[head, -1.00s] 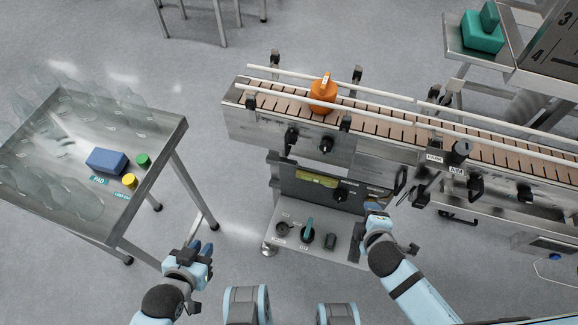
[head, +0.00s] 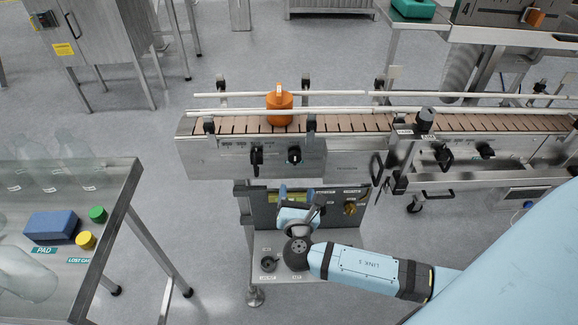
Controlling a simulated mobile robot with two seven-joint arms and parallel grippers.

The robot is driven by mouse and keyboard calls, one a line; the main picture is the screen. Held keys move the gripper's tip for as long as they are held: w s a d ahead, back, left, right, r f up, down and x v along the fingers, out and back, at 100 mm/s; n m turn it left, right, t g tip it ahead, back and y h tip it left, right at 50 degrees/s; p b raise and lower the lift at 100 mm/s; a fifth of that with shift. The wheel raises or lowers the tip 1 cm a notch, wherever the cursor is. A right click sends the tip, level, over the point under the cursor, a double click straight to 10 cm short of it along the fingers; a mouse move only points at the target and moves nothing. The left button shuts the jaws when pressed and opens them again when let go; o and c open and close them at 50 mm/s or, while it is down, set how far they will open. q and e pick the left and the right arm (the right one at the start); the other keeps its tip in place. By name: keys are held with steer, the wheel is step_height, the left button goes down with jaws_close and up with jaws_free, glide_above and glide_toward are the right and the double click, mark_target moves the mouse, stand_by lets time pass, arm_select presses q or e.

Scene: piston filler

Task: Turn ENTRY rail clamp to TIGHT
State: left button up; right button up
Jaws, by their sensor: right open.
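Black clamp controls show on the near side of the conveyor: a lever-like handle (head: 257,160) hanging down at the left and a round knob (head: 294,155) with a white mark to its right. I cannot read which one is labelled ENTRY or its tight mark. My right gripper (head: 294,194) is open and empty, below the knob and in front of the control panel, apart from both controls as far as I can see. My right forearm hides part of the lower panel. My left gripper is out of view.
An orange bottle (head: 280,108) stands on the conveyor belt (head: 345,123) between white guide rails (head: 345,96). A control panel (head: 352,224) with a yellow knob (head: 350,208) lies below. A steel table (head: 125,185) with a blue pad (head: 50,226) stands left. Open floor separates it from the conveyor.

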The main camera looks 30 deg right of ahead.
mark_target(295, 160)
steer(key=b+x, duration=0.1)
steer(key=x, duration=1)
steer(key=shift+w+d, duration=0.1)
steer(key=shift+w, duration=0.25)
steer(key=shift+c, duration=0.3)
steer(key=c, duration=0.9)
